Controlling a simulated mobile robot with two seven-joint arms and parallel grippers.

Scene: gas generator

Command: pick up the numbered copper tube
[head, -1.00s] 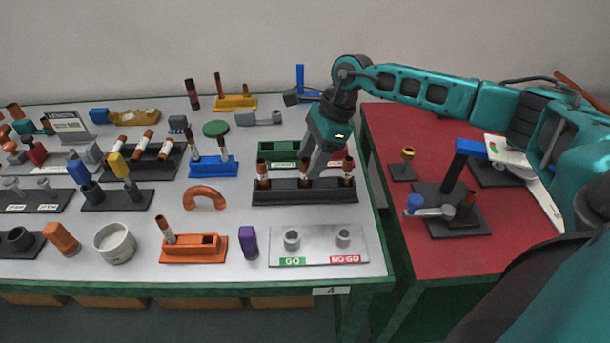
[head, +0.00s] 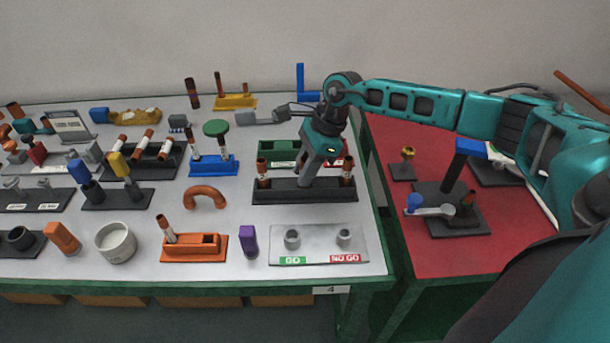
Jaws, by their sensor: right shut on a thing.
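A black rack (head: 330,195) near the right end of the grey table holds upright copper tubes with white number bands. The left tube (head: 263,173) and the right tube (head: 347,172) show plainly; the numbers are too small to read. My right gripper (head: 307,182) points down at the middle place of the rack. It is shut on the middle copper tube, which its fingers and body hide. I cannot tell whether that tube has lifted from the rack. My left gripper is not in view.
Behind the rack stands a green block (head: 279,150). In front is a GO / NO GO plate (head: 318,247) with two grey posts. An orange holder (head: 194,249) and purple piece (head: 249,240) stand front left. A red table (head: 400,225) adjoins on the right.

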